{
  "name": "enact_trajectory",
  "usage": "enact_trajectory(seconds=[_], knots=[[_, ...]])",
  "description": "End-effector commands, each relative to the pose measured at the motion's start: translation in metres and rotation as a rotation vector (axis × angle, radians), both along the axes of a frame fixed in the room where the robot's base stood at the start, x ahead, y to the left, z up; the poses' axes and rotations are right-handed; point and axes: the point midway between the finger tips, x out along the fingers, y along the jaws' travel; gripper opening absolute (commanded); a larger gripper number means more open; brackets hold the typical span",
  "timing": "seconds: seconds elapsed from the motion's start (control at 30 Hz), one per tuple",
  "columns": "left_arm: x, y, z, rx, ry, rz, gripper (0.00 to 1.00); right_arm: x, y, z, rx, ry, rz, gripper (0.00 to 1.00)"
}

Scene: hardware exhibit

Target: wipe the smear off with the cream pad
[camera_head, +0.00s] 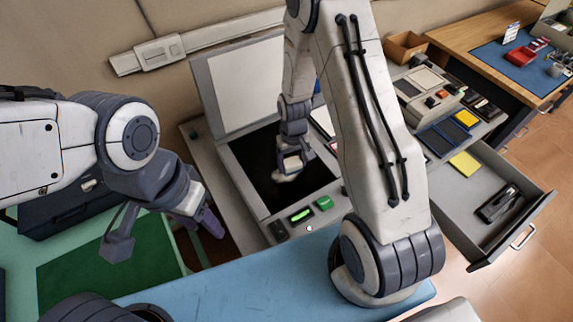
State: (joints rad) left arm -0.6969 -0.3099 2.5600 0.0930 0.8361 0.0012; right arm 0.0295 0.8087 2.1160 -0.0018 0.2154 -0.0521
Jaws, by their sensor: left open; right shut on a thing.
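My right gripper (291,166) is low over the dark plate (262,158) of a grey flatbed device. It is shut on the cream pad (285,177), a small pale piece at its fingertips. The pad appears to be at the plate's surface, but I cannot tell if it touches. I cannot make out the smear; the gripper and arm cover part of the plate. My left gripper (165,236) is open and empty, its fingers spread above the green mat at the left.
The device's lid (237,84) stands open behind the plate. Its front edge has a lit green display (301,215) and a green button (324,203). An open drawer (478,203) holds a black item at the right. A blue surface (240,285) lies in front.

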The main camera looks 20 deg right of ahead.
Motion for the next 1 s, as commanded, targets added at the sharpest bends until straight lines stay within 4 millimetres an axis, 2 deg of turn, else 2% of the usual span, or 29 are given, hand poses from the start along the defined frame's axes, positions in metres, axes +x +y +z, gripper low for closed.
enact_trajectory(seconds=[0.17, 0.6, 0.8, 1.0], knots=[[0.0, 0.0, 0.0, 0.0, 0.0, 0.0, 0.5, 0.0, -0.006, -0.001, 0.0, 0.002, -0.001, 0.12], [0.0, 0.0, 0.003, 0.0, 0.0, 0.0, 0.5, 0.006, -0.037, 0.001, 0.0, 0.002, -0.001, 0.12], [0.0, 0.0, 0.002, 0.0, 0.0, 0.0, 0.5, 0.006, -0.035, -0.002, 0.0, 0.002, 0.001, 0.12], [0.0, 0.0, 0.003, 0.0, 0.0, 0.0, 0.5, 0.002, -0.02, -0.002, 0.001, 0.005, 0.003, 0.12]])
